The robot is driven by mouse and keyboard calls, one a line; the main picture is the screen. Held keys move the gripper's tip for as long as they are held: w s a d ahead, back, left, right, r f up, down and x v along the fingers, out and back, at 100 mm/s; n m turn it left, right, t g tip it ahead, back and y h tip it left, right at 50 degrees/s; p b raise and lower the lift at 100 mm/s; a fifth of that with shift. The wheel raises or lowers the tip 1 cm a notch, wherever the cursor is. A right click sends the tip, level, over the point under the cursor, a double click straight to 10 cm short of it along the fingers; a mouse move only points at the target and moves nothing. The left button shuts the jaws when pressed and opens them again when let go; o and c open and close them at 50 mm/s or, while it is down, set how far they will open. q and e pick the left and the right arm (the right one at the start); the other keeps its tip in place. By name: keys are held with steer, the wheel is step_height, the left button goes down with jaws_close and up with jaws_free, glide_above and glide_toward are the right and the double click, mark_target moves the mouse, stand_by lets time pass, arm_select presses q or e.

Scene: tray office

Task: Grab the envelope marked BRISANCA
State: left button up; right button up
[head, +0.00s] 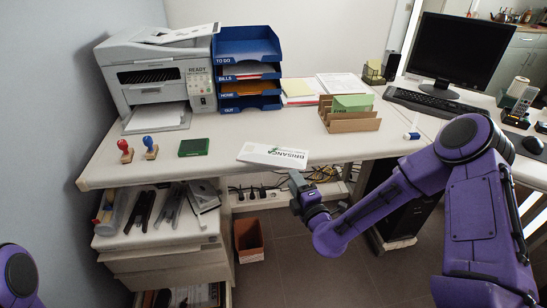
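The white envelope marked BRISANCA (273,155) lies flat at the front edge of the desk, its printed end turned to the right. My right gripper (297,180) is just below and to the right of the envelope, in front of the desk edge. It looks apart from the envelope, but the gap is hard to judge. Its fingers are small and seen from behind, so I cannot tell whether they are open. My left gripper is out of view; only a purple part of my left arm shows at the lower left corner.
A green stamp pad (194,147) and two stamps, red (125,150) and blue (150,147), stand left of the envelope. Behind are a printer (150,75), blue trays (247,45) and a cardboard sorter (350,121). An open drawer unit (165,240) and bin (249,240) are below.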

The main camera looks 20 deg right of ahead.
mark_target(286, 168)
steer(key=w, duration=0.7)
steer(key=shift+w+d, duration=0.1)
steer(key=shift+w, duration=0.15)
jaws_close()
